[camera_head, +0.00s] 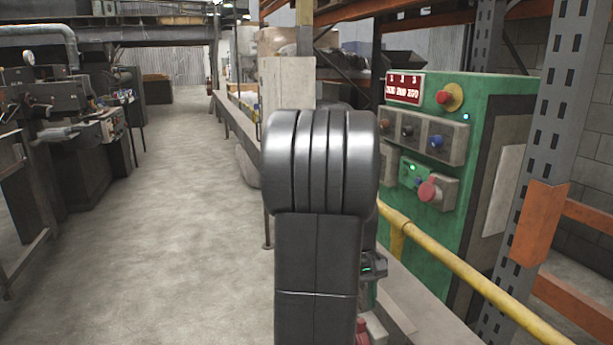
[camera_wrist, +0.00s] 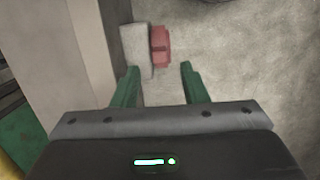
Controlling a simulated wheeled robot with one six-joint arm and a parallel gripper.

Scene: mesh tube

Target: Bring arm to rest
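My arm (camera_head: 318,210) stands upright in the middle of the head view, a dark grey link with a rounded, ribbed top. It hides much of what lies behind it. Part of a dark housing with a green light shows just right of the arm, low in the head view. In the wrist view my gripper (camera_wrist: 160,68) has two green fingers spread apart, with nothing held between them. Beyond the fingertips are a pale grey block (camera_wrist: 136,50) and a red piece (camera_wrist: 160,46) beside it.
A green control cabinet (camera_head: 432,250) with buttons stands on the right, behind a yellow rail (camera_head: 480,285). A grey perforated post (camera_head: 555,130) with orange beams is at far right. Machines (camera_head: 75,120) line the left. The concrete floor (camera_head: 170,220) between is clear.

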